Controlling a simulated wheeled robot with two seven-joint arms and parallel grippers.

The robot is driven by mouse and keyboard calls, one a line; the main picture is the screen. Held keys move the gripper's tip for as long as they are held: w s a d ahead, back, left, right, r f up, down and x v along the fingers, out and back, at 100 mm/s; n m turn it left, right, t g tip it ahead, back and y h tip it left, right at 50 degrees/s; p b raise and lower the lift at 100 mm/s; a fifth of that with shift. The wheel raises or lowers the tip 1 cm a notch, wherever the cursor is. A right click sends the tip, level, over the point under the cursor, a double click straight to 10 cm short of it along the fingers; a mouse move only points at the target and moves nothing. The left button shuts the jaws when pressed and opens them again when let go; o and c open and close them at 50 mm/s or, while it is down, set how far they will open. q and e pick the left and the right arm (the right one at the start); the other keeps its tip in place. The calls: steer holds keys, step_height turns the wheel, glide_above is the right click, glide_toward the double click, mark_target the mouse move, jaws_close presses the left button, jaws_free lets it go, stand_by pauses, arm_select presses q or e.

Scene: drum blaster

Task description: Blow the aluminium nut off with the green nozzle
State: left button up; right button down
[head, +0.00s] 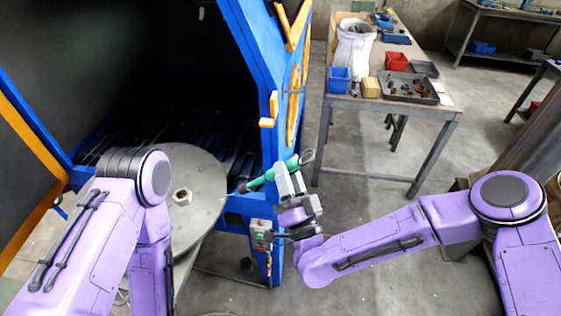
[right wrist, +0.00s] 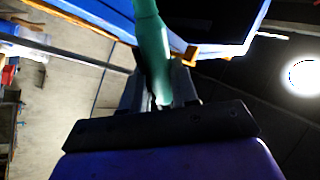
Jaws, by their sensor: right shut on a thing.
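The aluminium nut (head: 182,196) lies on the round grey turntable plate (head: 205,172) in front of the dark cabinet opening. My right gripper (head: 288,180) is shut on the green nozzle (head: 258,181), whose thin tip points left toward the plate and the nut. The tip is apart from the nut, near the plate's right edge. In the right wrist view the green nozzle (right wrist: 153,50) stands between the fingers of my right gripper (right wrist: 160,95). My left arm comes in at the left, over the plate's left part; its gripper is not visible.
The blue cabinet frame (head: 252,60) with orange trim stands just behind the nozzle. A control box (head: 261,236) is on its lower front. A workbench (head: 440,112) at the back right holds a dark tray (head: 408,97), red and blue bins and a white sack. Floor between is clear.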

steer(key=a+m+t+b, duration=0.1)
steer(key=a+m, duration=0.1)
steer(key=a, duration=0.4)
steer(key=shift+s+a+f+m+h+b, duration=0.2)
steer(key=shift+f+m+h+b, duration=0.1)
steer(key=shift+f+h, duration=0.1)
steer(key=shift+w+a, duration=0.1)
steer(key=shift+w+a+b, duration=0.5)
steer(key=shift+w, duration=0.1)
stand_by(0.6)
